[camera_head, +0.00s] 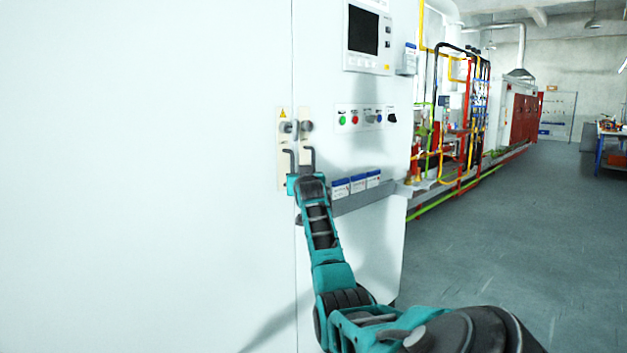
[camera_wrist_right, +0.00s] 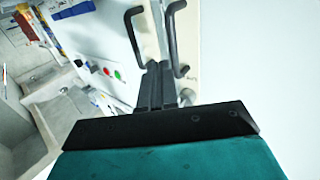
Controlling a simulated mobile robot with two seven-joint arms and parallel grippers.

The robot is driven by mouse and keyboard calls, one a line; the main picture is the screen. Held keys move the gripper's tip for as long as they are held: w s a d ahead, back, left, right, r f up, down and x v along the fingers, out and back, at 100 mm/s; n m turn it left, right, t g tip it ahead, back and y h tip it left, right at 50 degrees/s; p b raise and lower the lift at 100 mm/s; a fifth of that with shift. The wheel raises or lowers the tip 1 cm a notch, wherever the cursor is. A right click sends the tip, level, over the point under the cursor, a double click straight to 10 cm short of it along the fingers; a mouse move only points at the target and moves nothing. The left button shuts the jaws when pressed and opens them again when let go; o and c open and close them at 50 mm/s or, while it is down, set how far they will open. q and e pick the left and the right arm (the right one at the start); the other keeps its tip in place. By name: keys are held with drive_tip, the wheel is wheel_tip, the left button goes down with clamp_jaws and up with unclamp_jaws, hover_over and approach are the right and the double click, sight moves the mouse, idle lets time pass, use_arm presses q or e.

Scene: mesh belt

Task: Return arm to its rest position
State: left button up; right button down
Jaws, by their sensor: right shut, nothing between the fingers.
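My right arm reaches from the bottom right of the head view up to the white cabinet front. Its gripper (camera_head: 308,186) is at the lower end of the two dark door handles (camera_head: 309,156), beside the cabinet's seam; its fingertips are hard to make out there. In the right wrist view the gripper's black fingers (camera_wrist_right: 156,78) are together and empty. They point at the space between the left handle (camera_wrist_right: 135,35) and the right handle (camera_wrist_right: 173,40). I cannot tell whether they touch either handle. My left gripper is not in view.
The white cabinet (camera_head: 200,180) fills the left side, close to the arm. A control panel with buttons (camera_head: 358,118) and a screen (camera_head: 363,32) is right of the handles. A grey ledge with blue-white boxes (camera_head: 357,184) sits below. Open floor (camera_head: 490,250) lies to the right.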

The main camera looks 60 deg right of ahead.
drive_tip(key=s, duration=0.2)
drive_tip(key=s+a, duration=0.1)
drive_tip(key=s, duration=0.1)
drive_tip(key=shift+s+a, duration=0.1)
drive_tip(key=shift+a, duration=0.05)
drive_tip(key=shift+a, duration=0.1)
